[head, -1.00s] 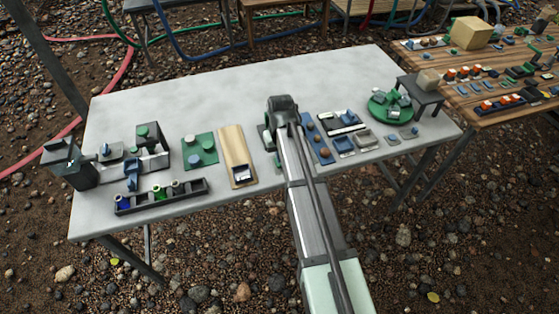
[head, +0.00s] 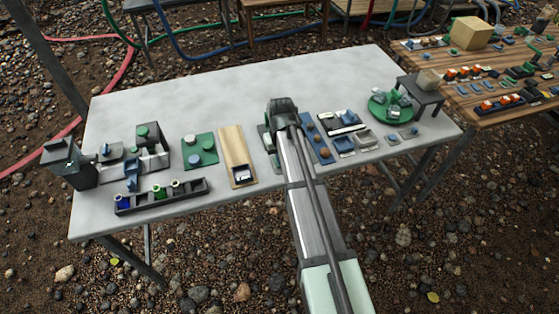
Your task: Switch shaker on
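My gripper (head: 282,108) is over the middle of the grey table, seen from behind, with my arm running down to the front edge. Its fingers are hidden by the wrist, so I cannot see whether they are open or hold anything. A tan wooden board (head: 235,148) lies just left of my arm. A small dark-framed switch-like part (head: 242,174) with a pale face sits at the board's near end. I cannot read its position or tell for sure that it belongs to the shaker. Dark green and grey parts (head: 265,138) show partly behind my arm.
A green plate with round knobs (head: 200,150), a black rack with coloured pieces (head: 160,196) and dark boxes stand to the left. A blue strip (head: 317,140), small trays and a green round dish (head: 388,106) stand to the right. The table's back half (head: 200,90) is clear.

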